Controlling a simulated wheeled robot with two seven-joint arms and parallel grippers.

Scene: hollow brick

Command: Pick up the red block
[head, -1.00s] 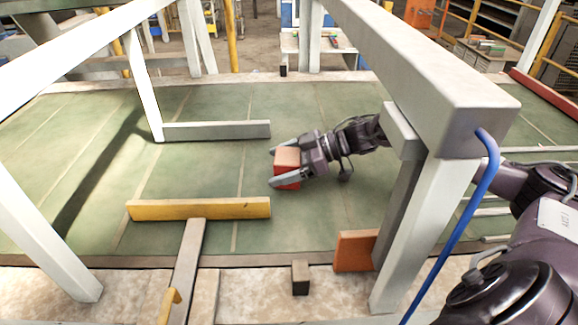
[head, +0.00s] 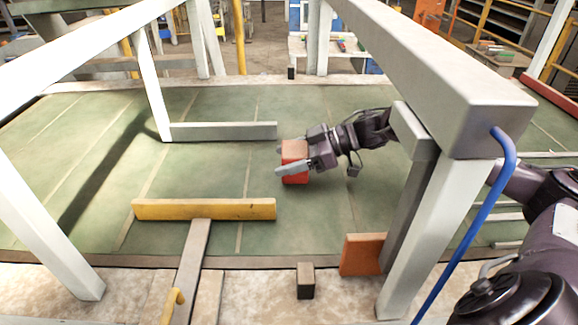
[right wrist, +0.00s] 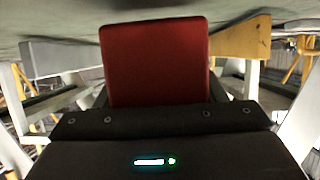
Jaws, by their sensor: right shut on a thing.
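The red block (head: 295,174) is on the green surface (head: 330,215) near the middle of the head view, with a lighter tan-red top. My right gripper (head: 293,164) reaches in from the right under the grey beam and is shut on the block, a finger along its near side. In the right wrist view the red block (right wrist: 155,65) fills the middle, right in front of the gripper's dark body (right wrist: 160,140). I cannot tell whether the block touches the surface. My left gripper is not in view.
A thick grey beam (head: 430,75) on posts stands over my right arm. A yellow bar (head: 204,209) lies to the left of the block, a grey bar (head: 222,131) behind it. An orange block (head: 361,254) and a small dark block (head: 305,281) are in front.

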